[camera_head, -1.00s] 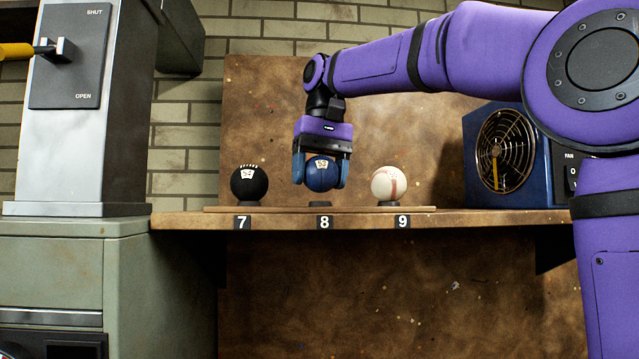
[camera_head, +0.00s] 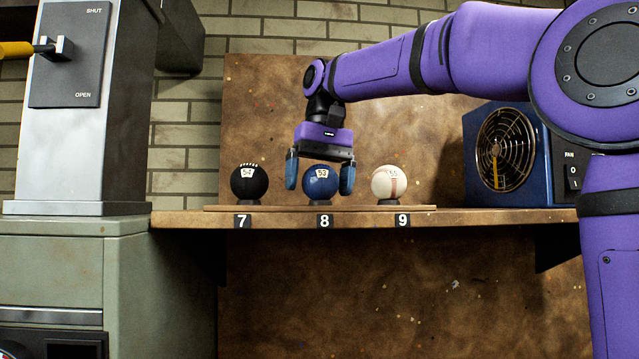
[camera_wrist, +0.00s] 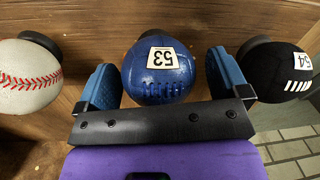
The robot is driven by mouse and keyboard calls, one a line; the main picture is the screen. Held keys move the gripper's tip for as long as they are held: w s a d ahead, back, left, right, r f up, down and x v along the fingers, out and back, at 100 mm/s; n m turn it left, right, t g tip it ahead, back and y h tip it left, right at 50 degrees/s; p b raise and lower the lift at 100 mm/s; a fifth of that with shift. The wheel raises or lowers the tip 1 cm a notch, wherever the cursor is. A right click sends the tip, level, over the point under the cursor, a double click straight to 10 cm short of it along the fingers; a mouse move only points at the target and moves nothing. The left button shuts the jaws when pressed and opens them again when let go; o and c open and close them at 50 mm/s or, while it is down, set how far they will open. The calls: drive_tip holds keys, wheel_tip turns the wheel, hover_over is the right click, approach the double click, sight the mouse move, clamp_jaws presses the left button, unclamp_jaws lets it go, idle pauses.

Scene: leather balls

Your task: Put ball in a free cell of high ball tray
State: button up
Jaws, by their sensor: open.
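The blue ball (camera_head: 320,184), with a label reading 53, rests on the holder above number 8 on the high ball tray (camera_head: 222,208). It also shows in the wrist view (camera_wrist: 158,72). My gripper (camera_head: 320,174) is open around the blue ball, one finger on each side with a gap to it. A black ball (camera_head: 249,183), labelled 54, sits above number 7; the wrist view shows it at the right (camera_wrist: 280,72). A white ball with red stitching (camera_head: 389,184) sits above number 9; the wrist view shows it at the left (camera_wrist: 28,76).
The tray lies on a brown shelf (camera_head: 480,220) against a brown back board. A blue fan box (camera_head: 540,150) stands at the right end of the shelf. A grey cabinet with a SHUT/OPEN switch plate (camera_head: 70,60) stands at the left.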

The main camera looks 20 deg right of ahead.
drive_tip(key=r, duration=0.7)
drive_tip(key=shift+d+r, duration=0.15)
drive_tip(key=shift+d, duration=0.2)
idle(0.9)
